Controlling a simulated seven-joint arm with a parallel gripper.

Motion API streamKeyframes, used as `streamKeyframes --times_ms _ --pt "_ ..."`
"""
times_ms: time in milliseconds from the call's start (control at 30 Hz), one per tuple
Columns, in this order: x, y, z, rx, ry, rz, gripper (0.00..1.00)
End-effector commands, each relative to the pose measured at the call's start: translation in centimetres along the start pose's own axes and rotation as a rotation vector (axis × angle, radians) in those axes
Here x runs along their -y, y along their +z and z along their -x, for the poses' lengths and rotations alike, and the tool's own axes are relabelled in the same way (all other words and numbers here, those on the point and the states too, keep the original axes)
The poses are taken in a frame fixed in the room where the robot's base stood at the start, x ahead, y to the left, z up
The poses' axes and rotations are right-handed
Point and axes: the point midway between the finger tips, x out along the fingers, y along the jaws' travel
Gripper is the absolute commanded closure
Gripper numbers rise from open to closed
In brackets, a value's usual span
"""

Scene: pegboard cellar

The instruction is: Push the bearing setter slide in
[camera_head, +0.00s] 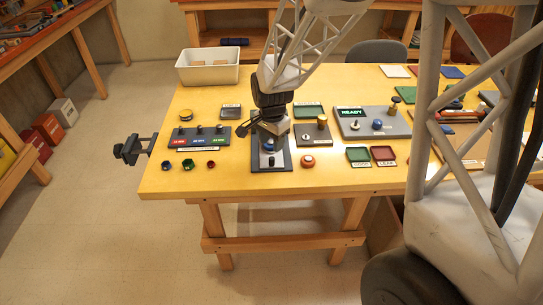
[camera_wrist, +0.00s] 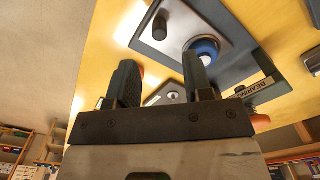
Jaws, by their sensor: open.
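The bearing setter (camera_head: 285,163) is a dark base plate near the table's front edge in the head view. In the wrist view, the bearing setter (camera_wrist: 226,25) shows a silver panel in a dark frame, a black knob (camera_wrist: 160,25), a blue round part (camera_wrist: 205,50) and a label reading "BEARING" (camera_wrist: 252,88). My gripper (camera_head: 268,131) is over the setter's rear part and hides some of it. My gripper (camera_wrist: 162,78) is open, its two dark fingers apart with nothing visibly held. I cannot tell whether a finger touches the setter or how far the slide is in.
A "READY" panel (camera_head: 375,122) is farther right. A white bin (camera_head: 208,66) stands back left.

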Motion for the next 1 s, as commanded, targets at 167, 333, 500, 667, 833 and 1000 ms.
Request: streamKeyframes --times_ms 167,333,500,667,833,1000 --pt "0.0 0.0 0.0 0.000 0.000 0.000 0.53" --pt "0.0 0.0 -0.1 0.000 0.000 0.001 0.53" --pt "-0.1 0.0 -0.9 0.001 0.002 0.001 0.53" --pt "-0.1 0.0 -2.4 0.002 0.003 0.001 0.53" --pt "-0.1 0.0 -4.2 0.002 0.003 0.001 0.53" --pt "-0.1 0.0 -6.0 0.001 0.002 0.001 0.53"
